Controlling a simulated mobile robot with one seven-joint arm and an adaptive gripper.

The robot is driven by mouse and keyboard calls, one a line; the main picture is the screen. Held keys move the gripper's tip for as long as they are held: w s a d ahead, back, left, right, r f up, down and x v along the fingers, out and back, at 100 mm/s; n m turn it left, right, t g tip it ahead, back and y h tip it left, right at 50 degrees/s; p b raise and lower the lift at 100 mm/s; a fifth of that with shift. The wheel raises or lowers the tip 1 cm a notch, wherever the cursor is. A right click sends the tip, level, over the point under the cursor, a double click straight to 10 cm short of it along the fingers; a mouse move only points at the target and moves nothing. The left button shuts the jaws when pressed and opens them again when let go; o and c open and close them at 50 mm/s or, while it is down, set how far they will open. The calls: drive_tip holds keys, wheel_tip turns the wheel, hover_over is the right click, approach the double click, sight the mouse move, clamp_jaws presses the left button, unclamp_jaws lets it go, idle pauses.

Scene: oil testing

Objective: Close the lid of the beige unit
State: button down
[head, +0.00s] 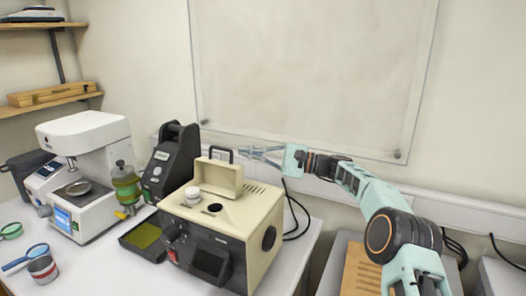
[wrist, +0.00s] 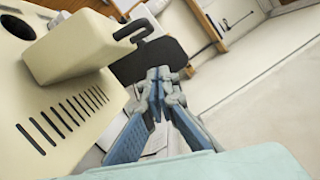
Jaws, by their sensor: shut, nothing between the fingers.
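The beige unit (head: 240,222) stands on the white table. Its lid (head: 219,178), a beige box with a dark handle on top, stands raised at the back of the unit's top. A round dark opening (head: 215,208) shows in front of the lid, with a white-capped jar (head: 193,196) beside it. My gripper (head: 243,152) is to the right of and slightly behind the lid, near its handle. In the wrist view the shut, empty fingers (wrist: 158,76) are beside the lid (wrist: 85,45), below the dark handle (wrist: 134,33). I cannot tell whether they touch it.
A black device (head: 168,160) stands behind and left of the unit. A white machine (head: 90,165) and a green container (head: 125,186) are further left. A green-screened tray (head: 146,237) lies at the unit's left. Free space shows at the unit's right.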

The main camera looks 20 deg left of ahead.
sight(219, 169)
drive_tip(key=shift+s+a+r+p, duration=0.2)
drive_tip(key=shift+s+a+r, duration=0.15)
drive_tip(key=shift+s, duration=0.3)
drive_tip(key=shift+s+a+r+p, duration=0.2)
drive_tip(key=shift+s+a, duration=0.3)
drive_tip(key=shift+s, duration=0.2)
drive_tip(key=shift+s+a+r+p, duration=0.15)
drive_tip(key=shift+s+a+r, duration=0.2)
drive_tip(key=shift+s, duration=0.3)
drive_tip(key=shift+s+f+b, duration=0.1)
drive_tip(key=shift+b, duration=0.25)
